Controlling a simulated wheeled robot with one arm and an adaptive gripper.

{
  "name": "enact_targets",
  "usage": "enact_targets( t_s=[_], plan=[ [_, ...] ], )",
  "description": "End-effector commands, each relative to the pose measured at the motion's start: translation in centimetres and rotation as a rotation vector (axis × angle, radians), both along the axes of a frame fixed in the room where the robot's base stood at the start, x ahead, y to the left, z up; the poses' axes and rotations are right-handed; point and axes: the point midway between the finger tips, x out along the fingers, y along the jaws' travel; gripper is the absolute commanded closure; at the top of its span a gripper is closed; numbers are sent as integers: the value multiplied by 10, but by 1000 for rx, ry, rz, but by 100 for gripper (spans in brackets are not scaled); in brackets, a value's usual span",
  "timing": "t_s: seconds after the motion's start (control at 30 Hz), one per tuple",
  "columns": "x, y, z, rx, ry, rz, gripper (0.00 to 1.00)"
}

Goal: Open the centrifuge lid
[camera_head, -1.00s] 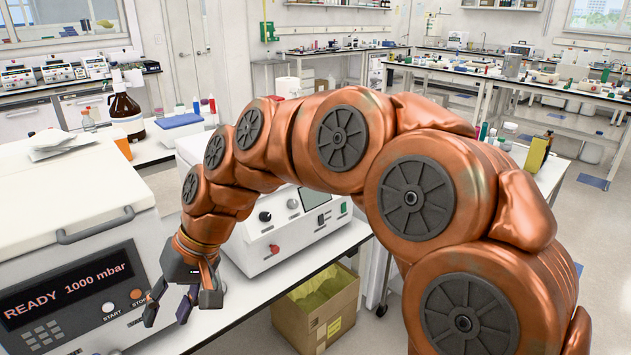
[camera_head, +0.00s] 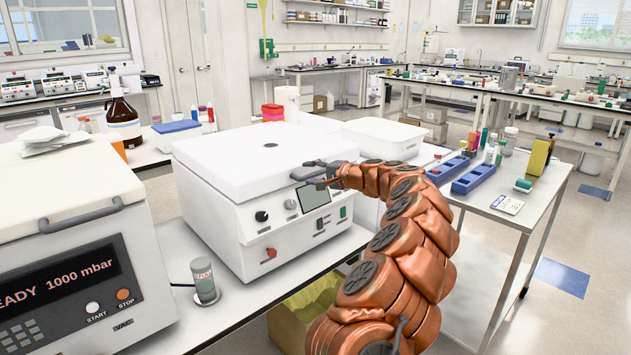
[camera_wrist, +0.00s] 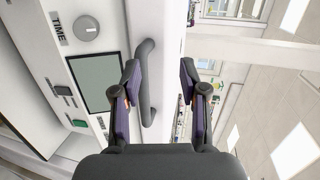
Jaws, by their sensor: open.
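The centrifuge (camera_head: 215,215) is a white box on the bench in the middle of the head view. Its white lid (camera_head: 245,158) is down. In the wrist view, a grey lid handle (camera_wrist: 150,85) stands beside the front panel with its screen (camera_wrist: 95,82). My gripper (camera_head: 312,178) is at the lid's front edge, above the screen. In the wrist view my gripper (camera_wrist: 160,82) is open, with the handle between its fingers, nearer the left one. I cannot tell whether that finger touches the handle.
A white device (camera_head: 65,225) reading 1000 mbar stands at the left. A white tub (camera_head: 385,136) and blue racks (camera_head: 473,178) are on the right. An open cardboard box (camera_head: 290,325) is below the bench.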

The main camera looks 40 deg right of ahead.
Motion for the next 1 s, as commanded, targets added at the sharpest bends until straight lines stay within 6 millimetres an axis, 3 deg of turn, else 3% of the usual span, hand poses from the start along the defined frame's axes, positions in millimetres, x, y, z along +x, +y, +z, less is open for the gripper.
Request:
enact_targets(
  t_s=[0.03, 0.1, 0.23, 1.0],
  plan=[
    [-7, -21, -11, 5, -1, -42, 57],
    [-16, -41, -19, 12, -4, -84, 57],
    [-23, -59, -23, 14, -10, -123, 57],
    [39, -61, -35, 11, -7, -124, 57]
  ],
)
